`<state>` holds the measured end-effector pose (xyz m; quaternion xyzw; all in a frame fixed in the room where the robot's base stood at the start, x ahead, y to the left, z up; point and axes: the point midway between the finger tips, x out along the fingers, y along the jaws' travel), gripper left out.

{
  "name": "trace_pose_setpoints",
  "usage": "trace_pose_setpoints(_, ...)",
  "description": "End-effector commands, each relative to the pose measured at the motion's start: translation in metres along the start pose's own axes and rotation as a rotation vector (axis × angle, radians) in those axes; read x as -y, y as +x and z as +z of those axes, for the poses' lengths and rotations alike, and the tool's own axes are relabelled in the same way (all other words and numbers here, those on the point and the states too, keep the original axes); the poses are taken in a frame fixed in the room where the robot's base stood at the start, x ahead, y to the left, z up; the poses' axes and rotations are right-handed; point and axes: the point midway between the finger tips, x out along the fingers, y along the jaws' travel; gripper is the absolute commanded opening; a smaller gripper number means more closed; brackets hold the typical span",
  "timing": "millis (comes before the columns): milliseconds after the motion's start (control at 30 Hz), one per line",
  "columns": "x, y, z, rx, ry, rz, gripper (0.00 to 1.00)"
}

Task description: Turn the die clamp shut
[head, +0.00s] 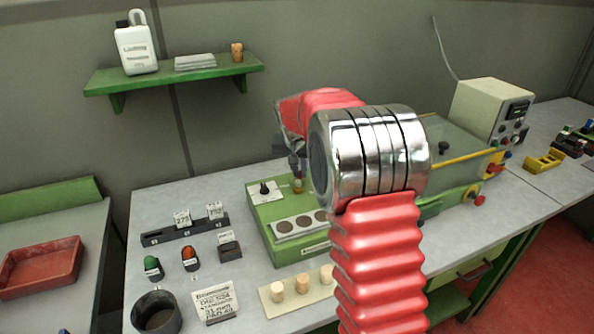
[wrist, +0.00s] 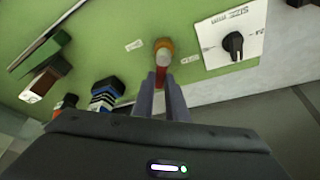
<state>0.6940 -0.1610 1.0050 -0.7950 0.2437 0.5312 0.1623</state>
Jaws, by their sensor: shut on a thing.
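The die clamp looks to be the small upright fitting with a brass-orange top and red stem (wrist: 162,62) in the wrist view. It stands on the green machine panel; its label is too blurred to read. In the head view its brass part (head: 298,186) shows just below my gripper (head: 297,166). My gripper's two grey fingers (wrist: 162,92) are shut on the red stem in the wrist view. My own arm hides much of the machine behind it in the head view. How far the clamp is turned cannot be told.
A black selector knob on a white plate (wrist: 235,46) sits close right of the clamp. A blue-white ribbed part (wrist: 105,93) is to its left. A plate with dark discs (head: 300,225) and pale block with corks (head: 274,298) are in front.

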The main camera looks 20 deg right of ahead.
Motion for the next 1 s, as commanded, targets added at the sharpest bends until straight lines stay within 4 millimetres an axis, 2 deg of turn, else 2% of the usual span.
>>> trace_pose_setpoints(1000,-0.017,-0.003,0.009,0.002,0.783,0.324,0.00)
